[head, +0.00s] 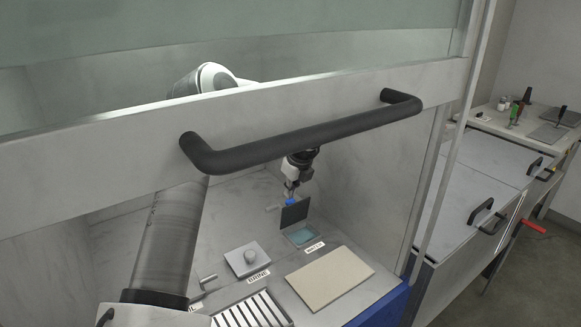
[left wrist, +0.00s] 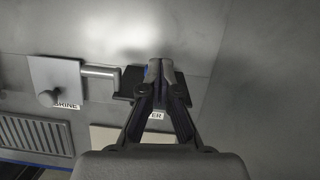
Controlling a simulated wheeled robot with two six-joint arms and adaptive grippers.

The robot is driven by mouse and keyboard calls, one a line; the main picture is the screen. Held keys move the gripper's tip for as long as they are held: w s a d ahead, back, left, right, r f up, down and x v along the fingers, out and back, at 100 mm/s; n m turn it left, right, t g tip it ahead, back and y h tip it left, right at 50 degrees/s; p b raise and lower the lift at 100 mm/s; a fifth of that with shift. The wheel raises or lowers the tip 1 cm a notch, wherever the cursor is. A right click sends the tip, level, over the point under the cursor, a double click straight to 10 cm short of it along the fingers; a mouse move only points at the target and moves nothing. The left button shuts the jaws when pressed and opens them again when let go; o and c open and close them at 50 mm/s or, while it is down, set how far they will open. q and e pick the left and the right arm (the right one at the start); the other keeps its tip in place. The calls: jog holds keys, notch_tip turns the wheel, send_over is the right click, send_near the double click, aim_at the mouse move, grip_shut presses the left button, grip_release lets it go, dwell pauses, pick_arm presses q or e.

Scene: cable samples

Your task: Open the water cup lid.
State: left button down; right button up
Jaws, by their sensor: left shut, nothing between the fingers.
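The water cup (head: 302,238) is set in the bench behind a label that reads as WATER, with a teal surface showing in it. Its dark square lid (head: 295,214) stands raised and nearly upright at the cup's back edge, with a blue part at its top. My left gripper (head: 291,193) is just above the lid's top edge, pointing down. In the left wrist view my left gripper (left wrist: 160,72) has its fingers together, with the dark lid (left wrist: 126,86) behind them. The fingers hide part of the lid and cup, so I cannot tell whether they touch. My right gripper is not in view.
A brine container with a knobbed grey lid (head: 247,261) sits left of the water cup. A beige plate (head: 330,277) and a slotted rack (head: 252,313) lie in front.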

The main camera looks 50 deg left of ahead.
pick_arm(q)
jog(key=v, duration=1.2)
